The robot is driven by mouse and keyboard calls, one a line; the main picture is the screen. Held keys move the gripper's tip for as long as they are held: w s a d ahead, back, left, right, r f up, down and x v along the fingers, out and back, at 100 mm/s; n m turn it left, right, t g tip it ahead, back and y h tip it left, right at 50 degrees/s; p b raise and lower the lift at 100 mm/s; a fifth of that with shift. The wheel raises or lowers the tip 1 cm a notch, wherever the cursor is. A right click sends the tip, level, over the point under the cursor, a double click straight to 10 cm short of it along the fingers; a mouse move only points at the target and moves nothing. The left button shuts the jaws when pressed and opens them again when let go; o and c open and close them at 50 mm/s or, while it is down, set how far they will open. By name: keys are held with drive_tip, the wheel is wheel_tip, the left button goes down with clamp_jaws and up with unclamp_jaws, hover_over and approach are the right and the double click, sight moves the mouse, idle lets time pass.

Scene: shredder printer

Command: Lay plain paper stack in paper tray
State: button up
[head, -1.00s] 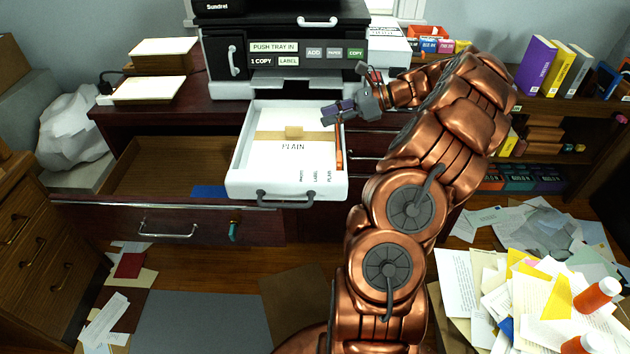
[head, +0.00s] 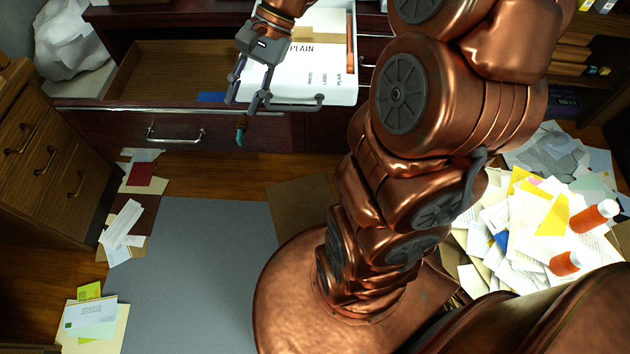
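A tan band (head: 322,33) crosses the white surface; I cannot tell whether this is a banded plain paper stack lying in the tray. My gripper (head: 243,104) is over the tray's front left corner, by its front handle. Its fingers point down, apart, with nothing seen between them. My wrist hides the tray's back left part.
The wooden drawer (head: 165,76) stands open left of the tray, with a teal tag (head: 241,130) hanging at its front. A brown cabinet (head: 45,150) is at left. Loose papers and orange bottles (head: 594,216) lie at right. The grey mat (head: 190,270) is clear.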

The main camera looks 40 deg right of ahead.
drive_tip(key=s+f+n+h, duration=0.2)
drive_tip(key=s+n, duration=0.3)
drive_tip(key=s, duration=0.5)
drive_tip(key=s+f+n+g+h, duration=0.1)
drive_tip(key=s+f+n+h, duration=0.2)
drive_tip(key=s, duration=0.7)
drive_tip(key=shift+n+h, duration=1.3)
drive_tip(key=shift+r, duration=0.15)
